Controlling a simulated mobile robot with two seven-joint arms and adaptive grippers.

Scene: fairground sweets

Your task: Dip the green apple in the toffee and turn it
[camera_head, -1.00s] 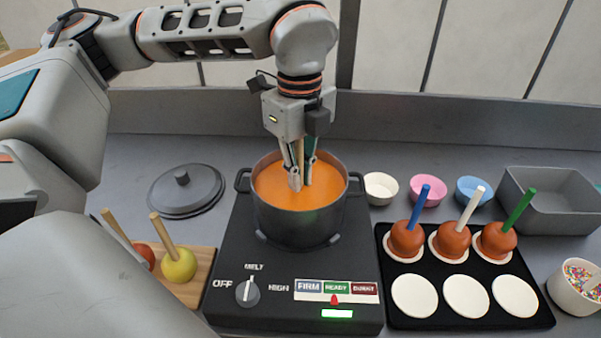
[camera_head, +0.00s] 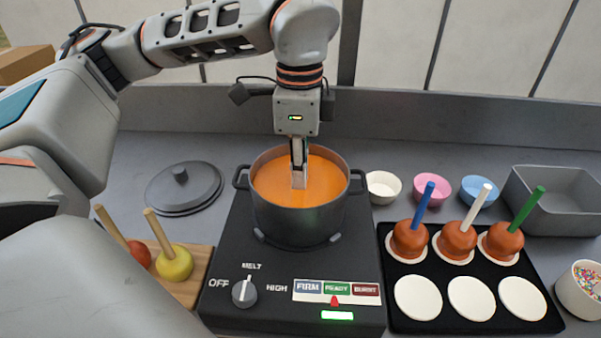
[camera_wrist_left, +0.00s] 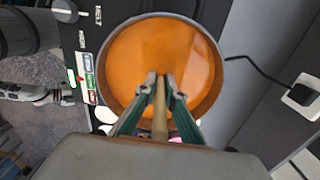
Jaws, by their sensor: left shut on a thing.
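My left gripper (camera_head: 299,178) points straight down over the dark pot (camera_head: 300,222), with its fingertips at the surface of the orange toffee (camera_head: 327,182). In the left wrist view its fingers (camera_wrist_left: 161,84) are shut on a wooden stick (camera_wrist_left: 160,112), one on each side. The stick's lower end and any apple on it are hidden in the toffee; no green apple shows. The pot stands on a black heater (camera_head: 225,295) whose red pointer is under READY. My right gripper is not in view.
A yellow apple (camera_head: 175,265) and a red apple (camera_head: 140,254) on sticks stand on a wooden board at left. A lid (camera_head: 184,190) lies behind them. A black tray (camera_head: 400,325) at right holds several toffee apples and white discs. Small bowls, a grey bin and a sprinkles tub stand around it.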

